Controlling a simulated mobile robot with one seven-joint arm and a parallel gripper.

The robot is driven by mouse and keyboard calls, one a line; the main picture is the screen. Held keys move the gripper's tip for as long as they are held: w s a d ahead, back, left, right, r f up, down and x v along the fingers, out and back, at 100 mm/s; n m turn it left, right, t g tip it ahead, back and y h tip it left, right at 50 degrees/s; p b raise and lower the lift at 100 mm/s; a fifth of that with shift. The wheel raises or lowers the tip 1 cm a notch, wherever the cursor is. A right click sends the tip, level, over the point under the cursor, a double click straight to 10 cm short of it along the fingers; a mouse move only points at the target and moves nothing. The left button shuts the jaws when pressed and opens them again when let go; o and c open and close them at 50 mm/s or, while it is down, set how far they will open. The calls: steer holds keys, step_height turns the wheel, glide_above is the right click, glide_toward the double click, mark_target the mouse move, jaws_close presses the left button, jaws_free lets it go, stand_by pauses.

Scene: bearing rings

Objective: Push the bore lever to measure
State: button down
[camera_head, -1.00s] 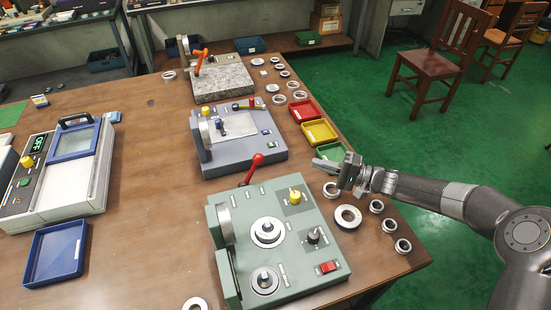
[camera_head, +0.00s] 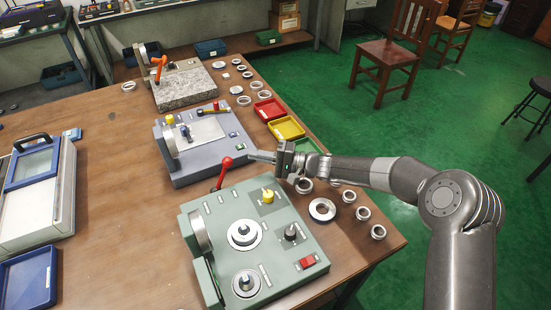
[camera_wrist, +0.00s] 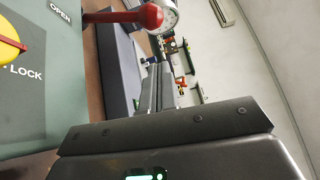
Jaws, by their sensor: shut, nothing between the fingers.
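A lever with a red ball knob (camera_head: 227,162) rises from the back edge of the green machine (camera_head: 270,222). The red knob (camera_wrist: 148,16) also shows at the top of the wrist view. My gripper (camera_head: 253,155) is shut and empty, just right of the red knob and apart from it. Its closed fingers (camera_wrist: 152,92) point up the wrist view, below the knob. No label that I can read says which lever is the bore lever.
A granite block (camera_head: 185,88) with an orange-handled stand is farther back. Red (camera_head: 268,110), yellow (camera_head: 287,128) and green trays line the right edge. Metal rings (camera_head: 322,209) lie by the green machine's right side. Its yellow knob (camera_head: 267,195) stands up near the arm.

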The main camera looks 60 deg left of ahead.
mark_target(230, 158)
steer(key=shift+s+d+r, duration=0.15)
steer(key=shift+s, duration=2)
steer(key=shift+s+r+n+t+h, duration=0.65)
steer(key=shift+s+r, duration=0.3)
steer(key=shift+s, duration=0.2)
steer(key=s+r+n+t+h, duration=0.1)
steer(key=s+n+t+h, duration=0.1)
steer(key=s+t, duration=0.4)
steer(key=s+n, duration=0.1)
steer(key=s, duration=0.3)
steer(key=shift+r+n+t, duration=0.35)
steer(key=shift+r, duration=0.05)
steer(key=shift+s, duration=0.1)
